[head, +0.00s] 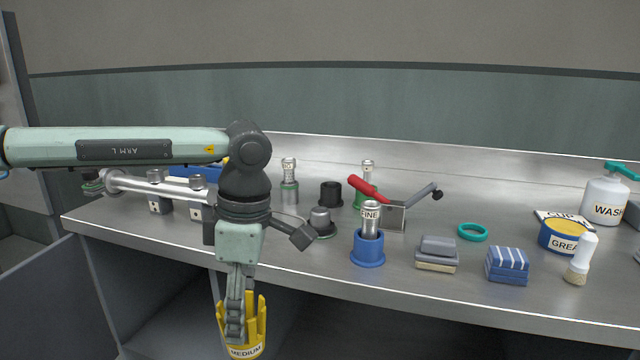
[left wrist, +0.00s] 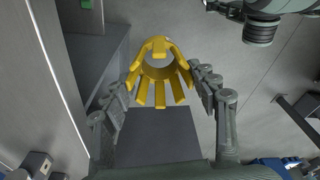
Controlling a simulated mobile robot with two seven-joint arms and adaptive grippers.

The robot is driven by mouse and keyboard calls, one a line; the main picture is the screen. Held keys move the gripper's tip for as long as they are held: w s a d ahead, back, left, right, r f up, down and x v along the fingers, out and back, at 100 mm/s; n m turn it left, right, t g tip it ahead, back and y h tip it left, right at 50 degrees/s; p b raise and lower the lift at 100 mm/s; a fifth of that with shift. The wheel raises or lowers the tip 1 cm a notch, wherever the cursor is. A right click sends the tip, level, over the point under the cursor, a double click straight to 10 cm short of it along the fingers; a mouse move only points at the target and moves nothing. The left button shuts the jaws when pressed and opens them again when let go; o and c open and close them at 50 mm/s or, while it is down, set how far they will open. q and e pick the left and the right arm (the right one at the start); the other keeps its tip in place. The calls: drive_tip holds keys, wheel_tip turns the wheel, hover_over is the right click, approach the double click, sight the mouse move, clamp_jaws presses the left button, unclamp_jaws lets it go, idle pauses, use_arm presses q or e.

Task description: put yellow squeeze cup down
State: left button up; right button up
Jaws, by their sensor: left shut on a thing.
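The yellow squeeze cup (head: 258,322), labelled MEDIUM, has upright prongs around its rim. My left gripper (head: 236,332) points down and is shut on it. They hang in front of the table's front edge, lower than the table top. The bottom of the cup is cut off by the head view's lower border. In the left wrist view the cup (left wrist: 158,93) sits between the two fingers of my left gripper (left wrist: 160,76).
On the steel table (head: 330,258) stand a blue cup (head: 368,250) holding a FINE cylinder (head: 371,217), a red-handled tool (head: 365,189), grey blocks (head: 437,254), a striped blue cloth (head: 507,264), a teal ring (head: 472,232) and a WASH bottle (head: 604,203). An open bay lies under the table.

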use_arm(q)
drive_tip(key=a+f+m, duration=0.3)
drive_tip(key=f+m, duration=0.2)
drive_tip(key=m, duration=0.4)
drive_tip(key=s+a+f+m+t+h, duration=0.1)
drive_tip(key=a+f+m, duration=0.3)
drive_tip(key=m, duration=0.5)
drive_tip(key=shift+f+m, duration=0.3)
drive_tip(key=shift+f, duration=0.05)
use_arm(e)
drive_tip(key=f, duration=0.1)
drive_tip(key=s+f, duration=0.1)
drive_tip(key=shift+s+d+f, duration=0.15)
drive_tip(key=shift+d+f, duration=0.05)
drive_tip(key=shift+f, duration=0.1)
